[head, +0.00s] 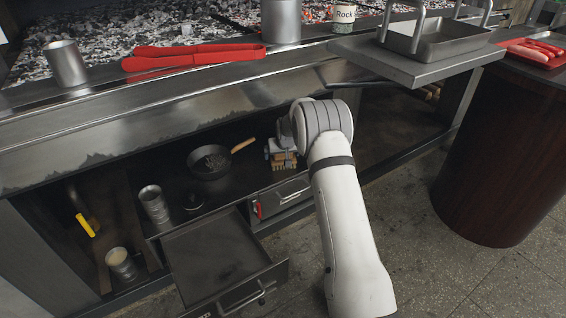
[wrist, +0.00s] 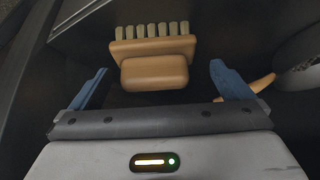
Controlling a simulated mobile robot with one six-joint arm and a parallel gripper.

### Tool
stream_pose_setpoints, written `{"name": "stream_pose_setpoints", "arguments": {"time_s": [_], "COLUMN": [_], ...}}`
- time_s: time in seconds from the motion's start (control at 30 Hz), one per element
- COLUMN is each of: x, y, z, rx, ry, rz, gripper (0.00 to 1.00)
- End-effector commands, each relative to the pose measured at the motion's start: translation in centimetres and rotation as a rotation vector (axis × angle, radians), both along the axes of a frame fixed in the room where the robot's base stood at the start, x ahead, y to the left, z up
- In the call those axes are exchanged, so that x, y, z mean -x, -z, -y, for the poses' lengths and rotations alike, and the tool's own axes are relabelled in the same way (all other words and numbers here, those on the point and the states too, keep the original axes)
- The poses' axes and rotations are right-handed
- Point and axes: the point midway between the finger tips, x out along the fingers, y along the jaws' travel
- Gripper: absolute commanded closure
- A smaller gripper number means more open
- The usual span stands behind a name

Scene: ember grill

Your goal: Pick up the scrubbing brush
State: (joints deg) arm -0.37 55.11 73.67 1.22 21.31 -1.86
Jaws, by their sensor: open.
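The scrubbing brush (wrist: 153,62) has a tan wooden body and a row of pale bristle tufts. In the wrist view it lies ahead of and between the two blue fingers of my gripper (wrist: 156,85). My gripper is open and the fingers do not appear to touch the brush. In the head view the brush (head: 284,161) shows just beneath my gripper (head: 279,158), on the dark shelf under the grill. My arm hides part of the shelf to its right.
A dark pan (head: 209,163) with a wooden handle (head: 243,145) sits left of the brush; the handle is close to a finger in the wrist view. An open drawer (head: 215,262) juts out below. A metal cup (head: 153,203) stands further left.

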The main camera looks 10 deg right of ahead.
Motion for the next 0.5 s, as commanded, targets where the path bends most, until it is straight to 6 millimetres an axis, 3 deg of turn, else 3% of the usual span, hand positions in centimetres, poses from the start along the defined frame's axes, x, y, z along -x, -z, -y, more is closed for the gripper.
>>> {"name": "stream_pose_setpoints", "arguments": {"time_s": [0.2,0.5], "x": [-1.6,-2.3], "y": [3.4,4.0], "z": [0.9,1.3], "rx": [0.000,0.000], "ry": [0.013,0.017], "rz": [-0.001,-0.001], "gripper": [0.00,0.00]}}
